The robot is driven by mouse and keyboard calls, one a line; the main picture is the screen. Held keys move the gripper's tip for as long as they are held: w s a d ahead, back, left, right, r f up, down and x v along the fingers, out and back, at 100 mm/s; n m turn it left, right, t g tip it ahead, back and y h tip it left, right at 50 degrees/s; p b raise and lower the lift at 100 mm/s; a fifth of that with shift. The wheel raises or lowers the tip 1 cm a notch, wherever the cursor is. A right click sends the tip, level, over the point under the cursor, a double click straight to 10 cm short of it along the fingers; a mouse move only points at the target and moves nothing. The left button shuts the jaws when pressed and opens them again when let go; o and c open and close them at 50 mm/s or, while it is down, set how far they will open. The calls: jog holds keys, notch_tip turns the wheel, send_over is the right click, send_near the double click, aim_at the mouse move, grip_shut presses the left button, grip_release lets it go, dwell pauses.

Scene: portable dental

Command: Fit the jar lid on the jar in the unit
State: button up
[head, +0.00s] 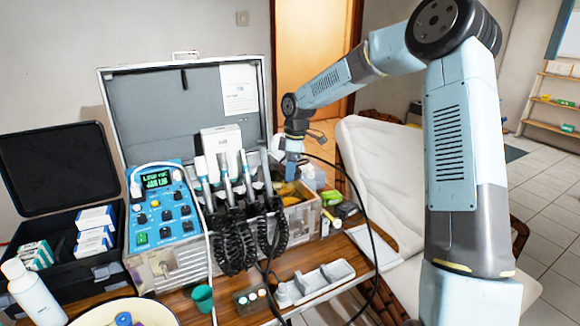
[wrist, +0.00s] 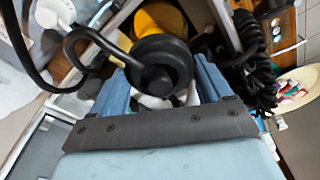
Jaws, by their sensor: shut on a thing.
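The open dental unit (head: 168,262) stands on the wooden table with a blue control panel whose small screen seems to read "LOW VAC JAR LID". My gripper (head: 293,172) points down over the unit's right end. In the wrist view my gripper (wrist: 160,82) is shut on a black round jar lid (wrist: 160,58) with a central knob and a black hose. A yellow-orange thing (wrist: 157,17) shows just beyond the lid; I cannot tell if it is in the jar. The jar's rim is hidden, so I cannot tell whether the lid touches it.
Handpieces with coiled black cords (head: 237,240) hang at the unit's front, left of my gripper. A black hose (head: 374,225) loops to the right. A white tray (head: 318,281), green cup (head: 203,298) and black case (head: 50,165) take up table room. A pale chair (head: 385,180) stands right.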

jog(key=shift+f, duration=0.45)
dwell(0.7)
jog(key=shift+f, duration=1)
jog(key=shift+f, duration=0.1)
jog(key=shift+f, duration=0.3)
jog(key=shift+f, duration=0.2)
dwell(0.4)
jog(key=o, duration=1)
jog(key=shift+c, duration=0.2)
